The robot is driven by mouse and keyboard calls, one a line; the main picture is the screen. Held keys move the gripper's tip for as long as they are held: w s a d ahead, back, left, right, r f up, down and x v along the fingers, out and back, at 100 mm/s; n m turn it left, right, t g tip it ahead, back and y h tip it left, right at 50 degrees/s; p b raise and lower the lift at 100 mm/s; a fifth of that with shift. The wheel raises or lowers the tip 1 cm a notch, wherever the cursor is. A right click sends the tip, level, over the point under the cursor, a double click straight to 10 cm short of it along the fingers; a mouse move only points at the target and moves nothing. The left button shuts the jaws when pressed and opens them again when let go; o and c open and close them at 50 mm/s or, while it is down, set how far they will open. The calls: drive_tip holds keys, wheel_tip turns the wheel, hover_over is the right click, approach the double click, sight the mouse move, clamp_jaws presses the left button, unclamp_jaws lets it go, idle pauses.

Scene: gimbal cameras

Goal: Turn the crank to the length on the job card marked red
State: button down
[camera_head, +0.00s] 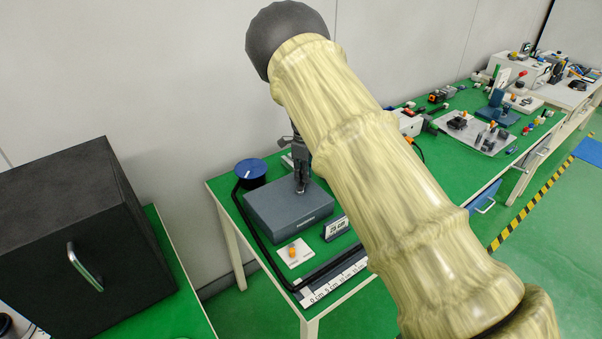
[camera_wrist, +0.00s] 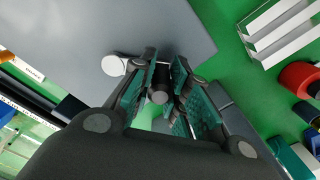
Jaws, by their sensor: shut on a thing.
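A grey box (camera_head: 285,219) stands on the near green bench, and its grey top (camera_wrist: 90,25) fills the upper left of the wrist view. My gripper (camera_head: 303,190) points down at this top. In the wrist view, my gripper (camera_wrist: 160,95) is shut around a dark round knob (camera_wrist: 159,97), which looks like the crank's handle. A pale round hub (camera_wrist: 113,65) sits beside the fingers, and the crank arm is mostly hidden by them. A small display (camera_head: 336,228) stands in front of the box; its digits are too small to read surely. I cannot make out a red-marked job card.
A blue spool (camera_head: 251,171) stands behind the box at left. A white plate with an orange piece (camera_head: 293,252) and a ruler strip (camera_head: 335,281) lie in front. A white rack (camera_wrist: 282,30) and red spool (camera_wrist: 299,78) show in the wrist view. A black cabinet (camera_head: 80,235) stands left.

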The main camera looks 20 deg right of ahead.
drive_tip(key=shift+d, duration=0.1)
idle(0.4)
drive_tip(key=c, duration=1.3)
unclamp_jaws()
wheel_tip(320, 180, up, 12)
